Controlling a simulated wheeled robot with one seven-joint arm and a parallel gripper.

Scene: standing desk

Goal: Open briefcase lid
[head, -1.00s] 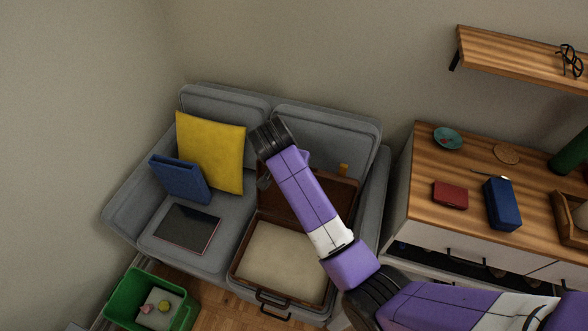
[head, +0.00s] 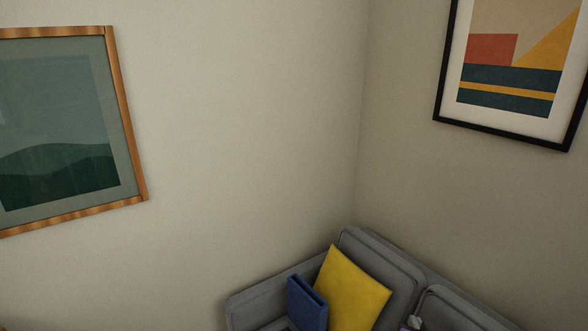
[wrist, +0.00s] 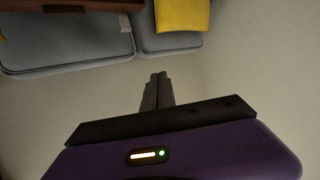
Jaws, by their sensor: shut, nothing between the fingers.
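The briefcase (wrist: 115,5) shows only as a brown strip at the top left edge of the wrist view, over the grey sofa. How its lid stands cannot be told from that strip. In the head view the briefcase is out of frame. My gripper (wrist: 158,76) is shut and empty in the wrist view. Its fingers point toward the sofa and are apart from the briefcase, with bare wall behind them.
The grey sofa (head: 395,270) stands in the corner at the bottom of the head view, with a yellow cushion (head: 352,290) and a blue book-like object (head: 307,303) on it. Framed pictures hang on the left wall (head: 60,130) and right wall (head: 510,85). The space before the walls is clear.

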